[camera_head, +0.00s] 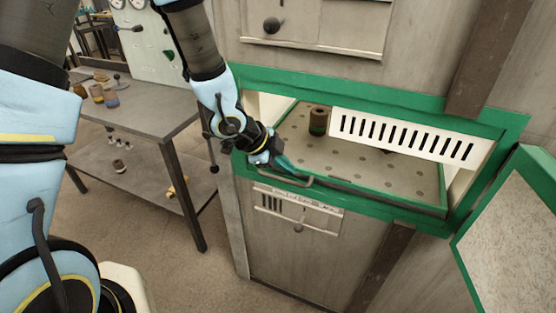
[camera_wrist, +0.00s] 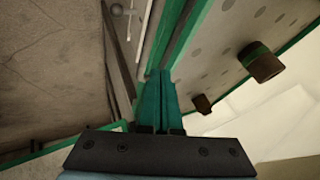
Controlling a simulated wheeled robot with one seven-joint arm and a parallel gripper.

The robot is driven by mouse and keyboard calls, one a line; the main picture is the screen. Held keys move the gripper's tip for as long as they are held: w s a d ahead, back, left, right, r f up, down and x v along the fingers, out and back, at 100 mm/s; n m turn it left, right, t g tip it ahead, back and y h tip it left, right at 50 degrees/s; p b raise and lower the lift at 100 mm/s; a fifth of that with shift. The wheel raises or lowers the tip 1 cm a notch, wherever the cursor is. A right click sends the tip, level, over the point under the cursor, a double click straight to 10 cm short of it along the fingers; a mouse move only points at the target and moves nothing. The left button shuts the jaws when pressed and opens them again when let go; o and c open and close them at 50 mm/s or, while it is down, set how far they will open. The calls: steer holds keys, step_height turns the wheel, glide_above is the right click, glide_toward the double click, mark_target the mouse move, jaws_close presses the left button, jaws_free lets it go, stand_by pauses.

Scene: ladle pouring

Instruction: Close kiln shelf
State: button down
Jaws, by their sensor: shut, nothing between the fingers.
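The kiln shelf (camera_head: 375,176) is a grey perforated plate with a green front edge, inside the green-framed kiln opening. Its front edge lies close to the lower frame, and a thin handle shows near its left front. My gripper (camera_head: 300,178) is at the shelf's left front corner, by this handle. Its teal fingers are together with nothing between them. In the wrist view the fingers (camera_wrist: 158,75) point along the green front edge, with the shelf (camera_wrist: 215,40) to their right. Whether they touch the edge or handle I cannot tell.
A brown pot with a green band (camera_head: 318,120) stands on the shelf. A white slotted panel (camera_head: 400,136) hangs across the opening. The kiln door (camera_head: 510,240) stands open at right. A metal table (camera_head: 140,112) with small pots is at left. Floor between them is clear.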

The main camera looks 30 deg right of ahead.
mark_target(309, 161)
steer(key=shift+x, duration=1.7)
steer(key=shift+d, duration=0.1)
steer(key=w+d, duration=0.1)
steer(key=d, duration=0.1)
steer(key=w+d+p, duration=0.1)
steer(key=d, duration=0.1)
steer(key=w+d, duration=0.1)
steer(key=d, duration=0.1)
steer(key=shift+w+p, duration=0.35)
steer(key=shift+a, duration=0.1)
steer(key=shift+r, duration=0.1)
